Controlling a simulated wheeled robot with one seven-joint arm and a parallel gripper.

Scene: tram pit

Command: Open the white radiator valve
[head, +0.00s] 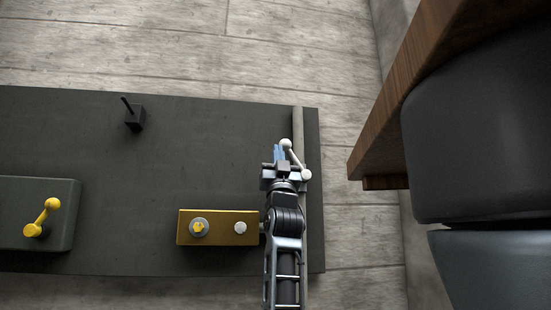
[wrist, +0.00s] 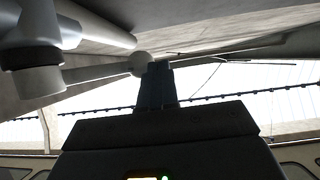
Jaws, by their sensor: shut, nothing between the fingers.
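The white radiator valve (head: 306,174) is on the pale pipe at the right end of the dark panel in the head view. Its thin lever slants up and left to a round knob (head: 286,144). In the wrist view the valve body (wrist: 35,75) is at the left, with its lever reaching right to the knob (wrist: 141,62). My gripper (head: 279,151) is shut and empty, with its bluish fingers just left of the lever. In the wrist view the fingertips (wrist: 154,72) are right beside the knob; I cannot tell whether they touch.
A brass-coloured box (head: 217,240) with two knobs lies left of my arm. A grey box (head: 35,228) with a yellow lever is at the far left, and a small black lever block (head: 135,118) stands behind. A wooden edge (head: 398,110) is at the right. The panel's middle is clear.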

